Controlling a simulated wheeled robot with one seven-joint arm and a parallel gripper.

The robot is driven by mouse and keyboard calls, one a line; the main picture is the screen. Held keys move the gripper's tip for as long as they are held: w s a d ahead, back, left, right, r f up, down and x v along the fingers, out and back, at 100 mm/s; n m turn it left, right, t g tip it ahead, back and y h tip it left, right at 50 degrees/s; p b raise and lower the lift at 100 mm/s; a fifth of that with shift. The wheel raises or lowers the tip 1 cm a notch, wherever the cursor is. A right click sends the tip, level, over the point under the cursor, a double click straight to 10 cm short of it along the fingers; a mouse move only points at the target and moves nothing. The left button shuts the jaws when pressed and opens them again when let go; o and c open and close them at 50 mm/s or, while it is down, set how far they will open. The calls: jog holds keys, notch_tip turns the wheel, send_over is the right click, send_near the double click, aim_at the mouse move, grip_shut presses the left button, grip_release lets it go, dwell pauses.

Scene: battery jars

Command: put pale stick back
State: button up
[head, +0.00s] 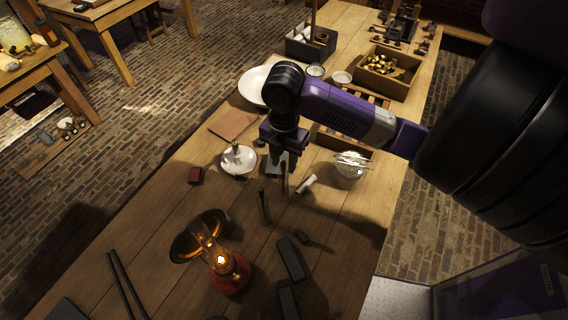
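A short pale stick (306,185) lies on the wooden table, just right of and below my gripper in the head view. My gripper (284,160) points down over the middle of the table, with its fingers dark and partly in shadow. A thin dark upright piece (284,182) shows right under the fingers; I cannot tell whether it is held or stands behind. Another dark stick (264,205) is to the lower left. A glass jar (350,166) with thin light rods on top stands right of the pale stick. The finger gap is too small to make out.
A lit red oil lamp (230,272) with a reflector stands at the front. A white dish (239,160) holds a small pale object. Dark blocks (291,260) lie on the near table. A wooden box (388,72) and a dark caddy (310,44) stand farther back.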

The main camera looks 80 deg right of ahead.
notch_tip(320, 180, up, 10)
jog(key=p, duration=0.1)
jog(key=shift+r, duration=0.2)
dwell(0.6)
jog(key=w+a+f+m+t+b, duration=0.1)
jog(key=w+a+m+t, duration=0.2)
jog(key=w, duration=0.4)
jog(key=w+a+m+t, duration=0.1)
jog(key=w+m+t, duration=0.1)
jog(key=w+t, duration=0.4)
jog(key=s+a+f+m+t+b, duration=0.2)
jog(key=s+a+m, duration=0.3)
jog(key=s+a, duration=0.5)
jog(key=s+a+f+m+t+b, duration=0.3)
jog(key=s+a+m+b, duration=0.1)
jog(key=s+a, duration=0.6)
jog(key=shift+a+m+t, duration=0.4)
jog(key=shift+a+m, duration=0.2)
jog(key=shift+a, duration=0.65)
